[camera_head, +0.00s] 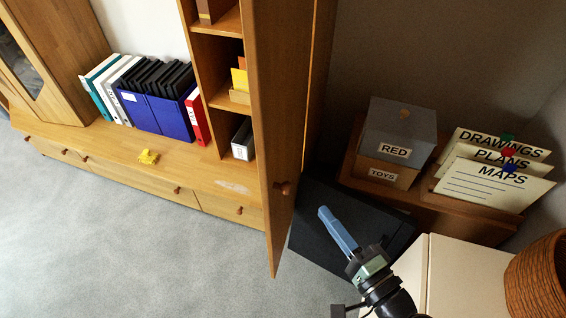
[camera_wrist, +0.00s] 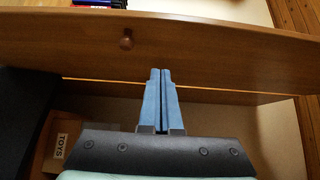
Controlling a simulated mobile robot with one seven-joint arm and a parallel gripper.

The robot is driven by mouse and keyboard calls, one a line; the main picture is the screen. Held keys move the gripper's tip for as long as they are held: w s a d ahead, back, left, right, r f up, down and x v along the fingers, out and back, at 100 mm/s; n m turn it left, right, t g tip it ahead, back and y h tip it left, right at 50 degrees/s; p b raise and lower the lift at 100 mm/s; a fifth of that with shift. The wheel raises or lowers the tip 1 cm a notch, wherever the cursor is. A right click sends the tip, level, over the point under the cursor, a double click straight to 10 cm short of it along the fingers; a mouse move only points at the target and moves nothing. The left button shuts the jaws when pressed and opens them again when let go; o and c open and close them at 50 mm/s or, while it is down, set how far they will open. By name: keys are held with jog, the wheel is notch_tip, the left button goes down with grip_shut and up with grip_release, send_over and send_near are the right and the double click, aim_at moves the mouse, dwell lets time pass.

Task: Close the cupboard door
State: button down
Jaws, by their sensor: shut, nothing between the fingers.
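The wooden cupboard door (camera_head: 274,130) stands open, sticking out from the shelved cupboard (camera_head: 218,80) toward the camera in the head view. A small round knob (camera_head: 283,188) is on its right-hand face. My gripper (camera_head: 324,213) is shut and empty, to the right of the door and apart from it in the head view. In the wrist view the door (camera_wrist: 200,50) spans the top of the picture with its knob (camera_wrist: 126,41) left of the fingers. The shut blue fingertips (camera_wrist: 161,72) point at the door's face; whether they touch it I cannot tell.
Right of the door are a grey box (camera_head: 400,130), file cards (camera_head: 495,170), a white cabinet (camera_head: 455,275) and a wicker basket (camera_head: 540,280). Carpet (camera_head: 110,240) in front is clear.

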jog(key=p, duration=0.2)
send_near(272, 167)
jog(key=w+d, duration=0.1)
jog(key=w, duration=0.3)
jog(key=a, duration=0.1)
jog(key=w+a+p, duration=0.1)
jog(key=a, duration=0.1)
jog(key=shift+f, duration=0.2)
jog(key=shift+w+a+f+p, duration=0.1)
jog(key=shift+w+a+p, duration=0.1)
jog(key=shift+a+p, duration=0.2)
jog(key=shift+a, duration=0.1)
